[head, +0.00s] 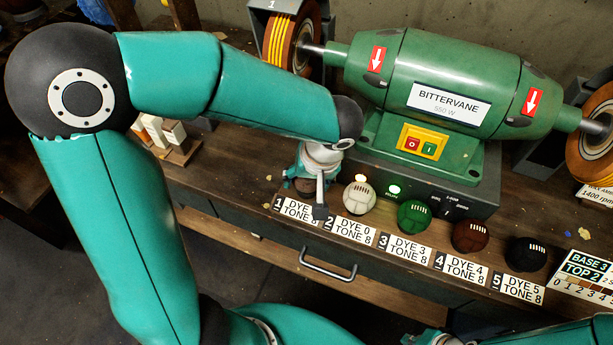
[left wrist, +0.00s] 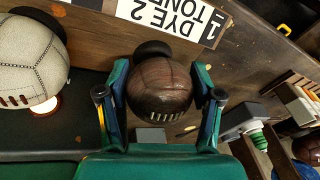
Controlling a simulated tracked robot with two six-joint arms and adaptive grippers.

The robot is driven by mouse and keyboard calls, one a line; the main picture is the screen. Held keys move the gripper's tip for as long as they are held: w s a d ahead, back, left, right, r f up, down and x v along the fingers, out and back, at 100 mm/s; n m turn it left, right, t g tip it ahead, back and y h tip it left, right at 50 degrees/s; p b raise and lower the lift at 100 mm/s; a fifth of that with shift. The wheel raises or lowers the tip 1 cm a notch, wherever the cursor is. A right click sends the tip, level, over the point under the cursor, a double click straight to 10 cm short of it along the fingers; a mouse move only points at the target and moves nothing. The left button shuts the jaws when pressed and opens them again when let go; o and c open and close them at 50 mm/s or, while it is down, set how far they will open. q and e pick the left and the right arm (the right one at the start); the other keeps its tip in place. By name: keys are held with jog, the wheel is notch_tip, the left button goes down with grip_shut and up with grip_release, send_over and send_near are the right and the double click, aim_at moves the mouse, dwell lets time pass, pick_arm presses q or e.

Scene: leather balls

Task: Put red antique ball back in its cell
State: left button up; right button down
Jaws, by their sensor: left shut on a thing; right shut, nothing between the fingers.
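My left gripper (head: 320,188) is at the left end of the ball row, just behind the label marked 1. In the left wrist view its fingers (left wrist: 161,98) are shut on a dark reddish-brown leather ball (left wrist: 160,88) with white stitches, the likely red antique ball. In the head view the gripper hides most of this ball. A dark round shape (left wrist: 153,48) shows at the ball's edge; I cannot tell if the ball rests in its cell. Label 1 (left wrist: 172,15) reads DYE 2. My right gripper (head: 425,338) shows only partly at the bottom edge, shut and empty.
A white ball (head: 359,197), green ball (head: 413,215), brown ball (head: 470,235) and black ball (head: 525,253) sit in a row to the right, behind labels. A lit lamp is by the white ball. The green grinder (head: 435,85) stands behind. A drawer handle (head: 328,264) juts below.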

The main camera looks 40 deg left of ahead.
pick_arm(q)
jog(key=shift+s, duration=0.1)
dwell(0.7)
jog(key=shift+f+b, duration=0.45)
jog(key=shift+b, duration=0.45)
jog(key=o, duration=1.1)
jog(key=shift+c, duration=0.2)
jog(key=shift+r+p, duration=2.35)
jog(key=shift+r, duration=1.15)
